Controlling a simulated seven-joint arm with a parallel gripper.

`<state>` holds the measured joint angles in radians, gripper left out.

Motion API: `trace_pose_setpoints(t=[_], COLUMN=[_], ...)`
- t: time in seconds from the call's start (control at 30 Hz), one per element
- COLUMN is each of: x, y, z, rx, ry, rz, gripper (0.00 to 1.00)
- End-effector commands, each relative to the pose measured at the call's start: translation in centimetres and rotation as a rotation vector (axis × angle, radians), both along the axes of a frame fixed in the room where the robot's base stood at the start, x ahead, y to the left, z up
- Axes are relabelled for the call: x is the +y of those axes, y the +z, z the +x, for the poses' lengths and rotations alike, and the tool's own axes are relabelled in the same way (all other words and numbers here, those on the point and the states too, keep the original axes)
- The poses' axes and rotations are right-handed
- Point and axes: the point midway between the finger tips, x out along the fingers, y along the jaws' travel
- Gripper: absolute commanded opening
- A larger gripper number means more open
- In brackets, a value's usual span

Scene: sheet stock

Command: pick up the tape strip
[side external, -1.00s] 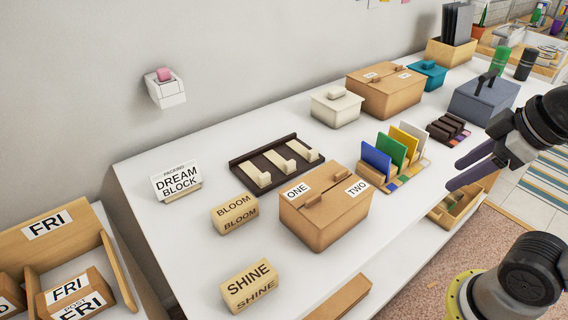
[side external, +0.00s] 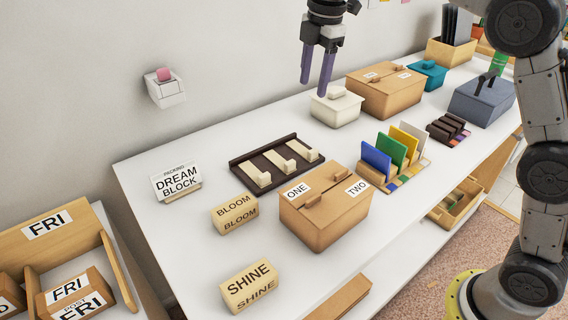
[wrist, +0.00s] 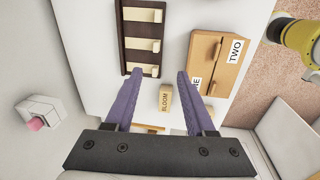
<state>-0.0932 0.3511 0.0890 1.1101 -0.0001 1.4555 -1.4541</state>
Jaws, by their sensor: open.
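I cannot make out a tape strip for certain in either view. A white wall-mounted holder (side external: 168,93) with a pink piece (side external: 163,74) on top is on the wall at the left; the holder also shows at the left of the wrist view (wrist: 42,106). My gripper (side external: 314,88) is open and empty, pointing down above the back of the table, near the cream lidded box (side external: 336,108). Its two purple fingers are spread apart in the wrist view (wrist: 158,76). The wall holder is well to the left of my gripper.
A dark rack (side external: 240,164) with cream pieces, a ONE/TWO box (side external: 325,222), BLOOM (side external: 234,213) and SHINE (side external: 249,285) blocks and upright coloured cards (side external: 376,162) stand on the white table (side external: 200,255). A brown box (side external: 385,92) is farther back. Bare tabletop lies front left.

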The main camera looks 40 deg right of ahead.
Motion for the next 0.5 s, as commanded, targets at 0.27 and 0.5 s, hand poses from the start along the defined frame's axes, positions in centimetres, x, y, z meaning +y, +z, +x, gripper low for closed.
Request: trace_pose_setpoints(t=[0.27,0.5], x=[1.6,1.9], y=[-7.8,-11.0], z=[4.0,4.0], rx=[0.116,0.14], ry=[0.021,0.025], rz=[-0.012,-0.015], gripper=[0.55,0.55])
